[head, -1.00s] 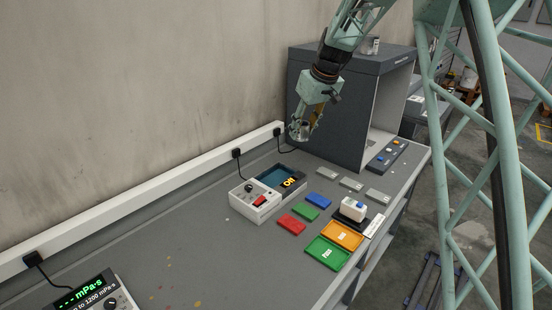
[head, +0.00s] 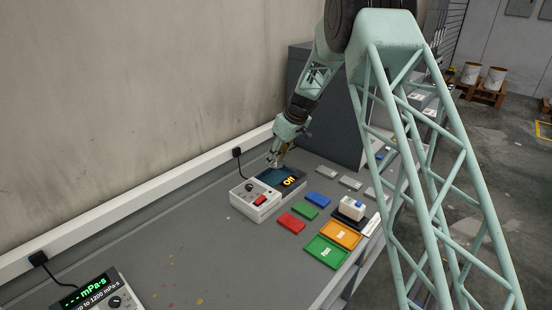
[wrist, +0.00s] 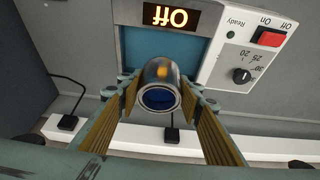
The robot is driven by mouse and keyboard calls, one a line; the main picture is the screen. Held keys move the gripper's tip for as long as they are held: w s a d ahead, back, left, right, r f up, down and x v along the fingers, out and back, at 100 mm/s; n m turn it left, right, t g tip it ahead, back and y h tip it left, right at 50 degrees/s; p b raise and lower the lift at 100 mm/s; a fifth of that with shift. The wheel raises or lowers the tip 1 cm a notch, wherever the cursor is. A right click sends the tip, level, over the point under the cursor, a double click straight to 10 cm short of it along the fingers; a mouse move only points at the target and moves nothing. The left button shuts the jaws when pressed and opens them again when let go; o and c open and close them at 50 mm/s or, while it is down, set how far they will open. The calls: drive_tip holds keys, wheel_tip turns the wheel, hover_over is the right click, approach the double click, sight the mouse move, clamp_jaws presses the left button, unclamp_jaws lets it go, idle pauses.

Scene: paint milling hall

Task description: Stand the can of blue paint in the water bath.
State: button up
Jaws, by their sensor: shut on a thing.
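My gripper (head: 277,161) is shut on a small metal can with blue paint inside (wrist: 160,96). In the wrist view the can is between my two fingers (wrist: 165,104), its open top towards the camera. The water bath (head: 257,208) is a pale box with a dark blue basin, a display reading "Off", a red switch and a dial; it also shows in the wrist view (wrist: 222,76). In the head view my gripper is over the back part of the basin. I cannot tell whether the can touches the water or the basin floor.
Right of the bath lie red (head: 291,223), green (head: 304,208) and blue (head: 317,199) blocks, orange (head: 341,235) and green (head: 326,252) trays, and grey pieces. A grey cabinet (head: 335,125) stands behind. A viscosity meter (head: 88,299) is at front left. The bench between is clear.

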sight(282, 162)
drive_tip(key=shift+w+a+f, duration=0.1)
drive_tip(key=shift+a+f, duration=0.05)
drive_tip(key=shift+f, duration=0.15)
idle(0.4)
drive_tip(key=shift+f, duration=3.25)
drive_tip(key=shift+f+b, duration=0.65)
drive_tip(key=shift+b, duration=0.3)
drive_tip(key=o, duration=1)
drive_tip(key=shift+r, duration=0.15)
drive_tip(key=shift+v, duration=5.95)
